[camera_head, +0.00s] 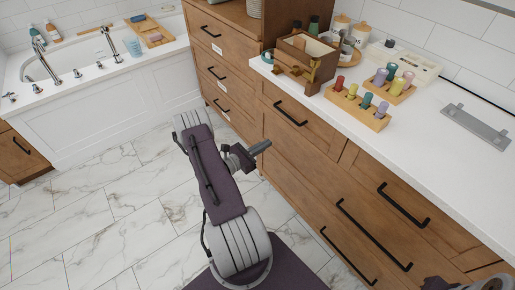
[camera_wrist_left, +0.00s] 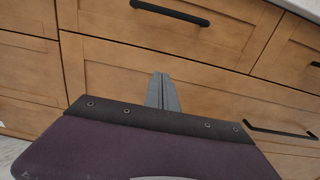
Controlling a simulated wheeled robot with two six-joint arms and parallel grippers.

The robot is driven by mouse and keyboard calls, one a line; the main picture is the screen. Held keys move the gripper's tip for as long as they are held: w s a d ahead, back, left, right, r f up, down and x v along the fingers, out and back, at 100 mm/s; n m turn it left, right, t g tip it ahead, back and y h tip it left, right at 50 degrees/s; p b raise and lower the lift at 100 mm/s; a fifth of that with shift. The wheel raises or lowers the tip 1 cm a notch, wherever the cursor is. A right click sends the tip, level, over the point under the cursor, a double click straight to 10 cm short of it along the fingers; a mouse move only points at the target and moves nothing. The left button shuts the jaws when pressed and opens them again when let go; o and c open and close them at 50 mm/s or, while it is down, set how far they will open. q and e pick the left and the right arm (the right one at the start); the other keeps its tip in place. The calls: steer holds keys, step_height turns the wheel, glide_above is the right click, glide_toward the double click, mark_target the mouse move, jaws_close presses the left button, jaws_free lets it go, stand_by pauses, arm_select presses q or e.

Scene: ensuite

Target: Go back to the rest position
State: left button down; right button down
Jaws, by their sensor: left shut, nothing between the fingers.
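My left gripper (camera_head: 260,147) is in front of the wooden drawer fronts, below the counter's edge. Its arm is folded over the marble floor. In the left wrist view the left gripper's fingers (camera_wrist_left: 163,92) are together with nothing between them, pointing at the drawers. A small part of my right arm shows at the bottom right corner of the head view; its gripper fingers are not visible.
Wooden drawers (camera_head: 300,165) with black handles stand close on the right. The white counter (camera_head: 440,160) holds a wooden box (camera_head: 304,58), racks of coloured bottles (camera_head: 357,105) and a grey plate (camera_head: 476,126). A bathtub (camera_head: 110,100) is at the back left. The marble floor (camera_head: 90,215) is clear.

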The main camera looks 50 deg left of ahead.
arm_select(q)
steer(key=s, duration=0.3)
steer(key=shift+s, duration=0.1)
arm_select(e)
steer(key=shift+s+r, duration=0.15)
steer(key=shift+r, duration=0.1)
arm_select(q)
steer(key=shift+r, duration=0.1)
